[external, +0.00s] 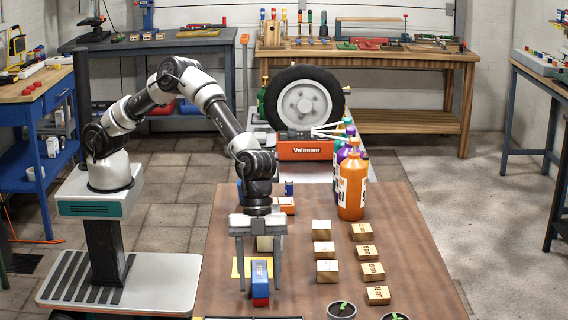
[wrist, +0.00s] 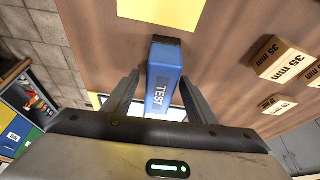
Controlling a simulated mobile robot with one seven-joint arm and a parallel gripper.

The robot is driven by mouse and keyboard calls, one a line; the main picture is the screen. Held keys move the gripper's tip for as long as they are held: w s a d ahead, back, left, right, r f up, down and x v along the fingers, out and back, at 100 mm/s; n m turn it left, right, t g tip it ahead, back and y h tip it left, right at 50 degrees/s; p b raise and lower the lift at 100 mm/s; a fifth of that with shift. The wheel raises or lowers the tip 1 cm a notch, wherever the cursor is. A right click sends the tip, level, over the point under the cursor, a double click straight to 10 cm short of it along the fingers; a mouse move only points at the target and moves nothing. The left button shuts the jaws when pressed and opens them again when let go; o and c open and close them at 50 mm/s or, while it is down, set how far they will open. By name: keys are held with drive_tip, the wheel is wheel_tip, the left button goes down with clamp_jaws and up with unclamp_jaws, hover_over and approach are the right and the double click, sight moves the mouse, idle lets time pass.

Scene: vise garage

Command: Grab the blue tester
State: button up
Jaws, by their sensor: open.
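The blue tester (external: 260,277) stands on the brown table near its front edge, with a red lower end showing. In the wrist view the blue tester (wrist: 163,85) has "TEST" on its side and a dark end. My gripper (external: 259,288) is open, with one finger on each side of the tester. In the wrist view the fingers of my gripper (wrist: 160,92) flank it, with small gaps on both sides. I cannot tell whether either finger touches it.
Wooden blocks (external: 327,270) stand in two columns right of the tester. A yellow sheet (external: 240,266) lies just behind it. Orange bottle (external: 352,188) and other bottles stand farther back. Small plant pots (external: 341,311) are at the front right. Table space (external: 430,240) at the right is clear.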

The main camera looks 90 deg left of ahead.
drive_tip(key=shift+r, duration=0.1)
drive_tip(key=c, duration=1.3)
